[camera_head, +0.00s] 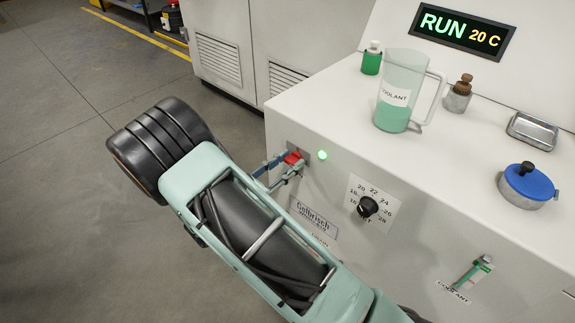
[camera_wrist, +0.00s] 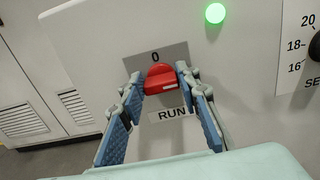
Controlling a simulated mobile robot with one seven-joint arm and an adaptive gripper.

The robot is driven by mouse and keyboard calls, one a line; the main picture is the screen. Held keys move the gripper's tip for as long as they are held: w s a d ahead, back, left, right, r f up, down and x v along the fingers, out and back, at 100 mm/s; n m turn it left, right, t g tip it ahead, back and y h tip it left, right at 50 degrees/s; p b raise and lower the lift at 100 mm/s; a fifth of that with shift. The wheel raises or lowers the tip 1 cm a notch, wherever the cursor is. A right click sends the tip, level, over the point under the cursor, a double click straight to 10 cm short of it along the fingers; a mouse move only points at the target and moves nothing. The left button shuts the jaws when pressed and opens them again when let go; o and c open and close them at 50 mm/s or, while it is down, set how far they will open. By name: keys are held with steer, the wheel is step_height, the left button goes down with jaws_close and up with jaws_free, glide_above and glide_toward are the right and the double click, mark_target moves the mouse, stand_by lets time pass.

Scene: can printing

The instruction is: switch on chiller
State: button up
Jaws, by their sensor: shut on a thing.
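The chiller is a white cabinet (camera_head: 350,110) at the right of the head view. Its red rotary switch (camera_head: 293,158) is on the front face, and it also shows in the wrist view (camera_wrist: 160,78) on a grey plate marked "0" above and "RUN" below. My gripper (camera_head: 283,166) is at the switch; in the wrist view its blue-padded fingers (camera_wrist: 162,84) are shut on the red knob from both sides. A green lamp (camera_head: 322,155) beside the switch is lit. The display (camera_head: 461,31) reads "RUN 20 C". The knob's pointer end is partly hidden.
A temperature dial (camera_head: 368,206) is right of the switch. A coolant jug (camera_head: 393,118), a green bottle (camera_head: 372,60), a small corked flask (camera_head: 459,95), a metal tin (camera_head: 532,130) and a blue-lidded pot (camera_head: 527,184) stand on top. Open floor lies at left.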

stand_by(0.3)
steer(key=o, duration=1.2)
steer(key=shift+c, duration=0.2)
steer(key=v, duration=1.2)
